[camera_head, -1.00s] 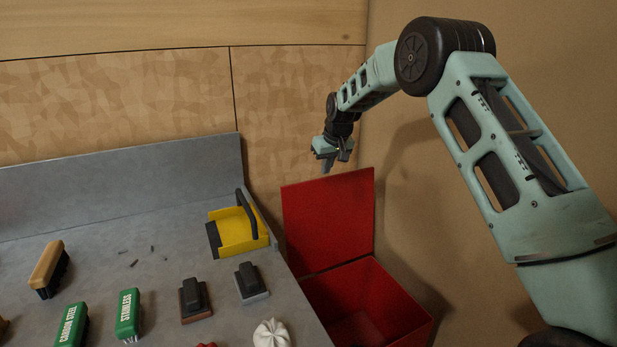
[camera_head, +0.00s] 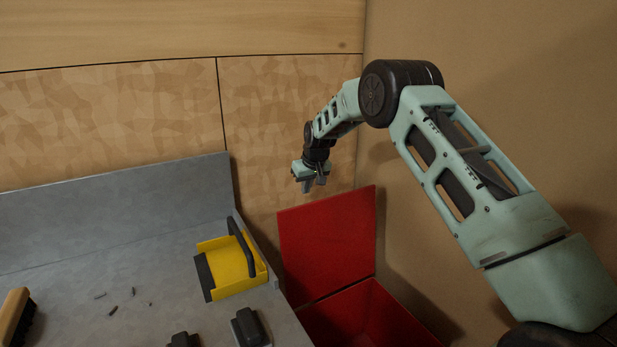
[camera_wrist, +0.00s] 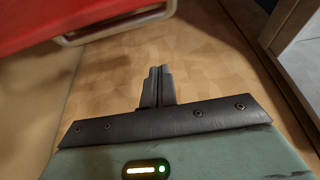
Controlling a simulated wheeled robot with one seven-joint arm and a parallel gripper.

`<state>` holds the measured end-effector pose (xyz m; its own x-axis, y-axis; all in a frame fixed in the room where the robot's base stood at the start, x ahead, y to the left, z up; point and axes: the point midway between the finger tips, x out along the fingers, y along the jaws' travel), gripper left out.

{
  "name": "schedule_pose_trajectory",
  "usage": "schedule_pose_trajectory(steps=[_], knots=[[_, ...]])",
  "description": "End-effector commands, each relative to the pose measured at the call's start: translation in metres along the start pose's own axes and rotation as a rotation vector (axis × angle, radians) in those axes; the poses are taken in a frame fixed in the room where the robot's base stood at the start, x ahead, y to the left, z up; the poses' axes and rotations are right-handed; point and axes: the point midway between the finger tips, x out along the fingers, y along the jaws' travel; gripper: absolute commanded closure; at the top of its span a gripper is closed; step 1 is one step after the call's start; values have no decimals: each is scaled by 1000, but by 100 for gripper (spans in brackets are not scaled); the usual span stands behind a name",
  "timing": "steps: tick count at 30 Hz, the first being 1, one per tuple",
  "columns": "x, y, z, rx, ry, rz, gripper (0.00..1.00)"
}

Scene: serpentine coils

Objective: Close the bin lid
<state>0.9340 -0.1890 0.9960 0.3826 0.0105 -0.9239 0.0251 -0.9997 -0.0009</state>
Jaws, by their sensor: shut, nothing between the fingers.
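The red bin (camera_head: 365,318) stands on the floor to the right of the grey bench, in the corner by the wall. Its red lid (camera_head: 328,240) is open and stands upright at the back of the bin. My gripper (camera_head: 313,188) is shut and empty, just above the lid's top edge near its left half; I cannot tell whether it touches. In the wrist view my shut fingers (camera_wrist: 158,85) point at the tan wall panel, and the red lid (camera_wrist: 80,20) shows at the upper left. The bin's lower part is cut off by the picture edge.
The grey bench (camera_head: 110,245) carries a yellow dustpan-like tray (camera_head: 232,268) near its right end, a wooden-backed brush (camera_head: 14,316), dark blocks (camera_head: 250,328) and small dark scraps. Walls close in behind and to the right of the bin.

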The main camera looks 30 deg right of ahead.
Motion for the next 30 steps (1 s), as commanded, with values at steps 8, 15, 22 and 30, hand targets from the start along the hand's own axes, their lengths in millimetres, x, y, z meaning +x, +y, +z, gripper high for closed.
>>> schedule_pose_trajectory(steps=[8,15,22,30], knots=[[42,0,0,0,-1,0,100],[33,0,19,1,1,1,100],[29,0,34,0,2,0,100],[29,0,38,0,1,0,100]])
